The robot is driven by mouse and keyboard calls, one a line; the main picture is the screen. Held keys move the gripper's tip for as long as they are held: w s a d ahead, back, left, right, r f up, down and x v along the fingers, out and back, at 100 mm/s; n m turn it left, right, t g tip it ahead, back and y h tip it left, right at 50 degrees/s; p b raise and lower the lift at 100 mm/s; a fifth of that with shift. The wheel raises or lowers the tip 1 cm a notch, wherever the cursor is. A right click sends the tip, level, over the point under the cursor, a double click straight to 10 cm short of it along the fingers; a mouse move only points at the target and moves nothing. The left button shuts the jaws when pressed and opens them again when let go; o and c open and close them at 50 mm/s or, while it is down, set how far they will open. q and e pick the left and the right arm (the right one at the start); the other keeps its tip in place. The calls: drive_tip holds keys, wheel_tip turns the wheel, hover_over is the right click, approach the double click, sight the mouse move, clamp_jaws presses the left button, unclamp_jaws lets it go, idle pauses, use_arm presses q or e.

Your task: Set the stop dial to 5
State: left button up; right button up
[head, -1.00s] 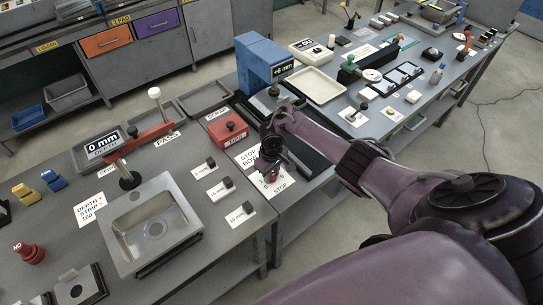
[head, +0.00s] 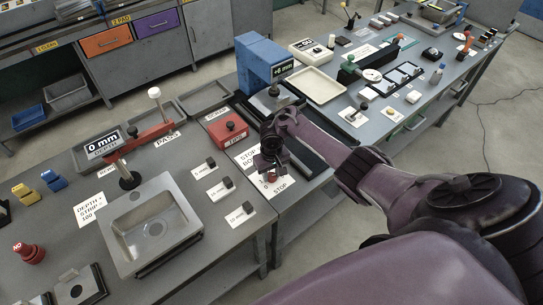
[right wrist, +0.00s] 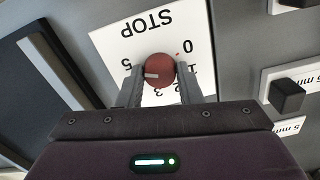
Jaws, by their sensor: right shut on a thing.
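The stop dial is a round red knob (right wrist: 160,70) on a white STOP card (right wrist: 130,42). The knob's white mark points left, slightly below the printed 5, in the right wrist view. The 0 is to the knob's upper right; some lower numbers are partly hidden by my fingers. My right gripper (right wrist: 160,82) is shut on the knob, one finger on each side. In the head view my right gripper (head: 269,171) reaches down over the card (head: 279,187) at the bench's front edge. My left gripper is not in view.
A red box (head: 229,127) and a blue press (head: 262,62) stand behind the gripper. Small dark blocks on white cards (head: 233,214) lie to the left, beside a metal sink tray (head: 155,228). A black-framed panel (right wrist: 45,95) is close by in the right wrist view.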

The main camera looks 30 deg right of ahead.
sight(271, 175)
drive_tip(key=shift+w+r, duration=0.15)
drive_tip(key=o, duration=1)
wheel_tip(271, 175, up, 8)
drive_tip(key=shift+f, duration=0.2)
